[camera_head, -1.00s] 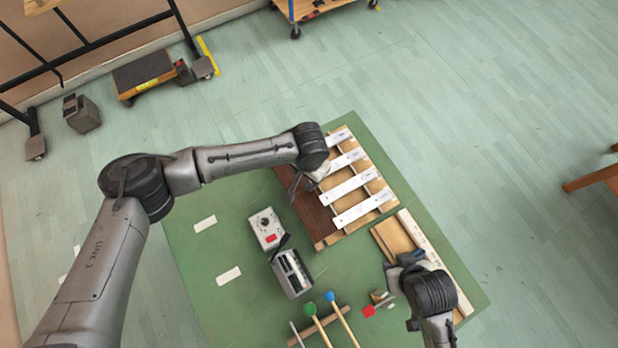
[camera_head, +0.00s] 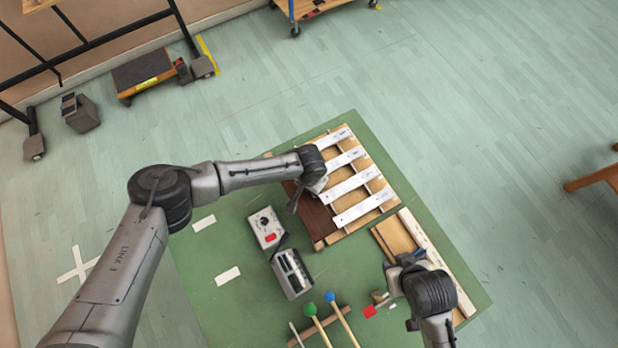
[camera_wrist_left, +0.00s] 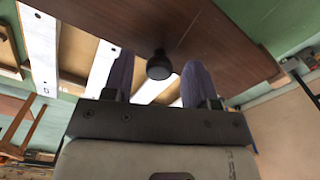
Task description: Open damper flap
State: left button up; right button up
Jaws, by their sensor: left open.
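The damper flap (camera_head: 318,219) is a dark brown board along the left side of a set of white metal bars (camera_head: 350,186) on a wooden frame. In the left wrist view the flap (camera_wrist_left: 215,45) fills the top and carries a round black knob (camera_wrist_left: 159,66). My left gripper (camera_head: 296,198) is over the flap. Its fingers (camera_wrist_left: 160,85) are open, with the knob showing between them; I cannot tell whether they touch it. My right gripper (camera_head: 391,280) is at the lower right, by a wooden tray (camera_head: 392,236); its jaw state is unclear.
A grey box with a red button (camera_head: 266,229) and a slotted metal box (camera_head: 292,273) stand left of the bars. Mallets with green (camera_head: 310,309) and blue (camera_head: 330,296) heads lie at the front. The green mat (camera_head: 205,262) is mostly clear at left.

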pick_arm(q)
jog(key=shift+c, duration=0.4)
grip_shut()
